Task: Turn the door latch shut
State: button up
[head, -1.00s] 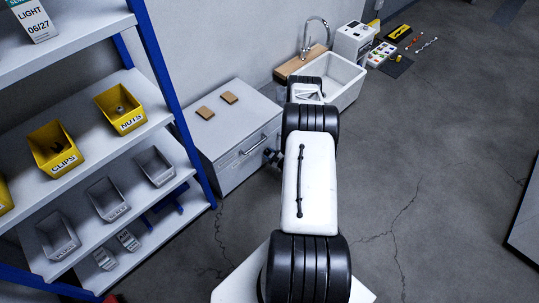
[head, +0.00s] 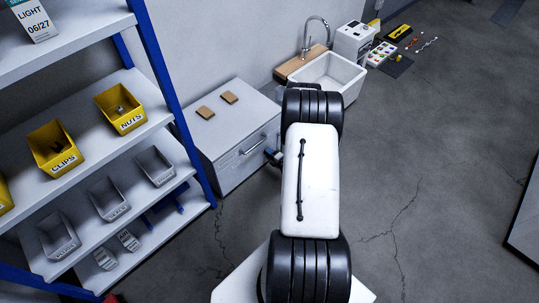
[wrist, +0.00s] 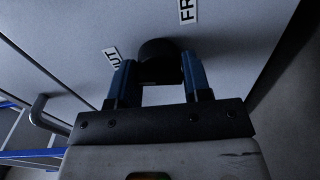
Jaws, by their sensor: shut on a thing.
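The door latch (wrist: 158,58) is a dark round knob on a pale cabinet face in the wrist view. My gripper (wrist: 168,78) has its two blue fingers on either side of the knob and is shut on it. A label ending in "UT" (wrist: 113,62) is left of the knob, and a label starting "FR" (wrist: 187,10) is above right, both cut off or partly hidden. In the head view the cabinet (head: 225,178) stands beside the shelf, and my gripper (head: 272,155) is at the right of its front. My arm hides much there, so the knob's angle is unclear.
A bar handle (head: 253,146) runs across the cabinet front, and it also shows in the wrist view (wrist: 42,108). A blue-framed shelf with bins (head: 115,197) stands to the left. A white sink (head: 345,76) is behind my arm.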

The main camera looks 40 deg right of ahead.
jog(key=shift+w+d+r+n, duration=0.1)
jog(key=shift+d+n, duration=0.05)
jog(key=shift+n, duration=1.05)
jog(key=o, duration=0.9)
jog(key=shift+s+r, duration=0.15)
jog(key=shift+s, duration=3.8)
